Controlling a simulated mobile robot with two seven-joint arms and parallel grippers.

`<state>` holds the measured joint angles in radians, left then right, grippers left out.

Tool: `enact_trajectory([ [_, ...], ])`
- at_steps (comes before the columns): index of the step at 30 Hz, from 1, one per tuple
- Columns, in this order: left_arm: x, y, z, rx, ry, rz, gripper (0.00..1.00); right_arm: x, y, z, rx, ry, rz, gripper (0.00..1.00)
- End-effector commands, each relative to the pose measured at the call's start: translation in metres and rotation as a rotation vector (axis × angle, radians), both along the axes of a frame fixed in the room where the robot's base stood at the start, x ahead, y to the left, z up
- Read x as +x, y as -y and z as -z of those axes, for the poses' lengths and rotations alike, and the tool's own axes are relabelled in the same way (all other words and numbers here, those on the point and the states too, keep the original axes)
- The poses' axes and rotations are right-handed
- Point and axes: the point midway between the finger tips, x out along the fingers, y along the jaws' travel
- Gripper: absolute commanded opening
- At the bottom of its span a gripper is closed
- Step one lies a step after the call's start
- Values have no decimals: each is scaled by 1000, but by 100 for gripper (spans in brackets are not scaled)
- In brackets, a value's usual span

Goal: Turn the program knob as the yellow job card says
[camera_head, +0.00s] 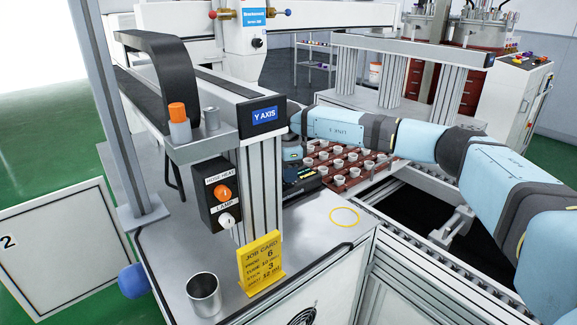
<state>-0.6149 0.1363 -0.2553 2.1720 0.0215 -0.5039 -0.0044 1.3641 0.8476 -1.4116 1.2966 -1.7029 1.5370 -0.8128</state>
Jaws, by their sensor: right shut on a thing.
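The yellow job card (260,262) stands upright on the bench front. Its top lines read JOB CARD and a large 6, with a 3 lower down; the small print is hard to read. A dark control box (300,182) with a small lit display sits behind the Y AXIS post. My right arm reaches in from the right, and my right gripper (293,152) is at this box, partly hidden by the post. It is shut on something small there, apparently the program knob. The knob and fingertips cannot be made out. My left gripper is out of view.
A switch box (220,195) with an orange and a white knob hangs left of the post. A metal cup (204,294) stands near the card. A tray of pots (345,165) lies behind. A yellow ring (344,218) marks clear bench top.

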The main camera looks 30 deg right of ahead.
Motion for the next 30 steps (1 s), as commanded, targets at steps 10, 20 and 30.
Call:
enact_trajectory([
  [10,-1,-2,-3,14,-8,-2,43,0,0,-1,0,0,136,2],
  [20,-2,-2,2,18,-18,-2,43,0,0,0,0,1,159,2],
  [30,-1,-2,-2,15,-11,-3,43,0,0,0,0,0,157,51],
])
